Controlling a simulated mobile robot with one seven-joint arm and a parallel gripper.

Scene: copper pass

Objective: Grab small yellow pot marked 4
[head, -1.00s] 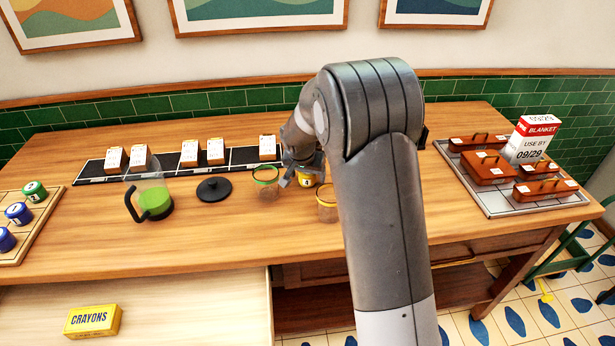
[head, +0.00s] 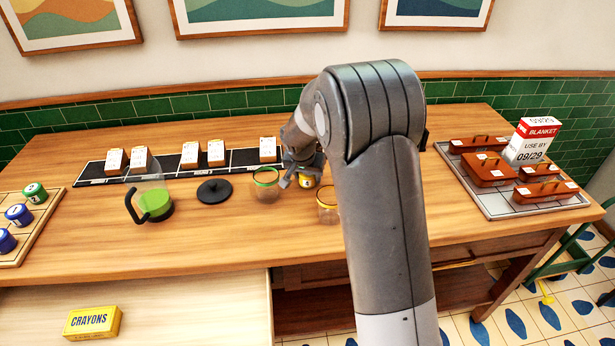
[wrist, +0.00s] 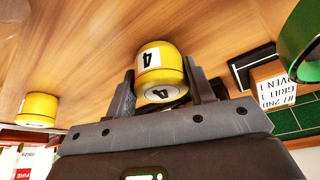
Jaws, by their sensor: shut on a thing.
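The small yellow pot marked 4 (wrist: 160,62) is between the two fingers of my gripper (wrist: 161,86) in the wrist view. A black 4 shows on its side and on its pale end. My gripper is shut on it, one finger on each side. In the head view my gripper (head: 304,177) is low at the tabletop, and a bit of the yellow pot (head: 308,181) shows by its fingers. My arm covers part of the table there.
A green-rimmed glass (head: 265,184) and a yellow-rimmed glass (head: 327,203) stand close to my gripper. Another yellow pot (wrist: 37,108) shows in the wrist view. A black lid (head: 214,191), a jug of green liquid (head: 150,202) and a ticket strip (head: 240,158) are to the left.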

